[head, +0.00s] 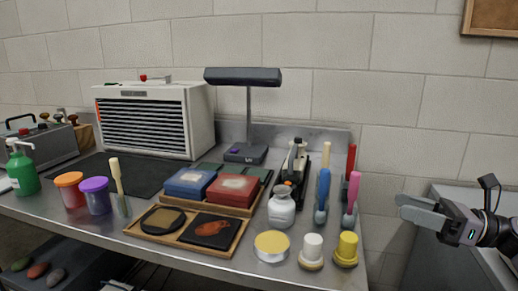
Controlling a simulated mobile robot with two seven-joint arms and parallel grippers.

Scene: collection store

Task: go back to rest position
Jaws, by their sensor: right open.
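My right gripper (420,212) is at the right of the head view, past the right end of the metal table (90,221). Its jaws point left, are open, and hold nothing. It is apart from everything on the table. My left gripper does not show.
Near the table's right end stand a white jar (282,207), a round tin (271,246), a white-topped pot (312,251), a yellow pot (346,249) and several upright coloured handles. A wooden tray (187,236), lamp (243,77) and slatted cabinet (200,112) stand further left. A grey surface (455,192) lies behind my gripper.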

